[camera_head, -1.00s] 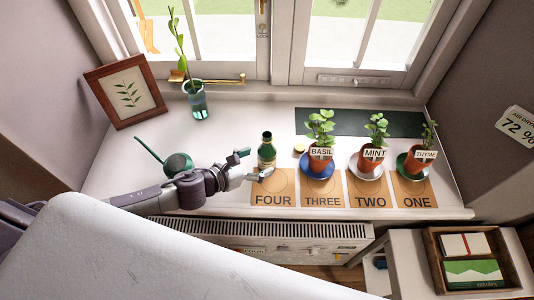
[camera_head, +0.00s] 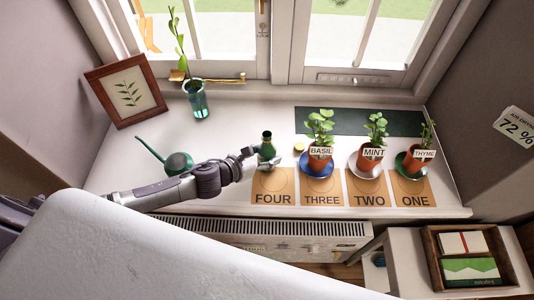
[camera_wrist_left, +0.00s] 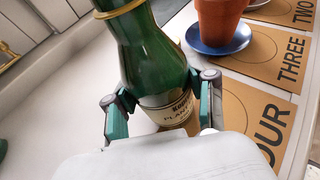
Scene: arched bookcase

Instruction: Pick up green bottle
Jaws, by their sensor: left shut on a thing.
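The green bottle (camera_head: 267,146) stands upright on the white windowsill, just behind the card marked FOUR (camera_head: 273,188). My left gripper (camera_head: 258,157) is at the bottle, with its fingers around the lower body. In the left wrist view the bottle (camera_wrist_left: 150,55) has a gold ring at its neck and a pale label low down. The fingers of my left gripper (camera_wrist_left: 160,112) press on both sides of it near the label. The bottle's base is partly hidden by my gripper. My right gripper is not in view.
Potted basil (camera_head: 320,148), mint (camera_head: 371,152) and thyme (camera_head: 417,156) stand on saucers to the right. A green watering can (camera_head: 178,163) is left of the bottle. A glass vase (camera_head: 196,100) and a framed leaf picture (camera_head: 126,92) stand behind.

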